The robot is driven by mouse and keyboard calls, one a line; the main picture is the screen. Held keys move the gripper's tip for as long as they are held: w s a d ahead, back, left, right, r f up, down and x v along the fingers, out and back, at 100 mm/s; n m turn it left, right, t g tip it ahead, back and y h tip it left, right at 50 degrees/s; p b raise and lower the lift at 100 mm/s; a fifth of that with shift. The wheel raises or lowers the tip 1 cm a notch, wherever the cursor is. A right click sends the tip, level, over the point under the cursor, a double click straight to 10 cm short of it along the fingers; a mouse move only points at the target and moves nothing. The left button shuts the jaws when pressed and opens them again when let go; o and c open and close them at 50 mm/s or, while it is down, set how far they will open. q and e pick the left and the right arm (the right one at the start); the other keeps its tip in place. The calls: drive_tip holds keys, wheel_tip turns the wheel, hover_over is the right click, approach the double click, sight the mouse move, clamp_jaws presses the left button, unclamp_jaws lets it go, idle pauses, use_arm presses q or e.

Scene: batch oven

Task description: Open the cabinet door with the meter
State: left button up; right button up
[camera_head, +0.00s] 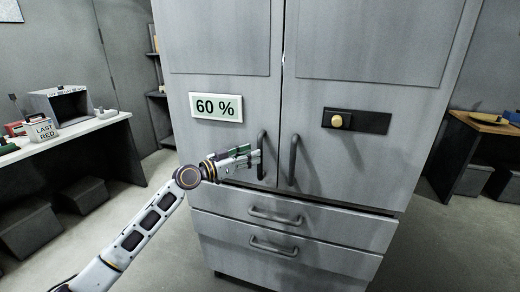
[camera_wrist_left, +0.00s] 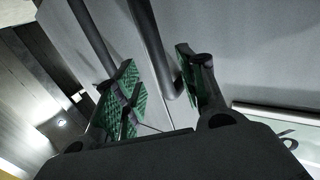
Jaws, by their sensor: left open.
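The grey cabinet's left door (camera_head: 220,45) carries the meter (camera_head: 216,107), a white plate reading "60 %". This door looks shut. Its dark vertical bar handle (camera_head: 261,155) is near the door's inner edge. My left gripper (camera_head: 250,157) is at this handle, reaching in from the left. In the left wrist view my left gripper (camera_wrist_left: 158,80) has its green-padded fingers apart, and the handle (camera_wrist_left: 150,45) shows between them. I cannot tell whether a finger touches it. Part of the meter (camera_wrist_left: 285,125) shows at the lower right there. My right gripper is not in view.
The right door (camera_head: 350,165) has its own handle (camera_head: 293,160), close beside, and a dark plate with a yellow knob (camera_head: 337,121). Two drawers (camera_head: 290,220) are below. A white table (camera_head: 75,136) stands left and a wooden-topped table (camera_head: 485,124) right. Floor before the cabinet's left is open.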

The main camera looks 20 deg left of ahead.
use_arm(q)
drive_tip(key=p+x, duration=0.1)
drive_tip(key=x, duration=0.4)
drive_tip(key=shift+p, duration=0.3)
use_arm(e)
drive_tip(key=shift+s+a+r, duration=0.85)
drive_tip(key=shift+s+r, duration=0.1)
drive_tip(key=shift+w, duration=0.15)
use_arm(q)
drive_tip(key=shift+c, duration=0.8)
clamp_jaws()
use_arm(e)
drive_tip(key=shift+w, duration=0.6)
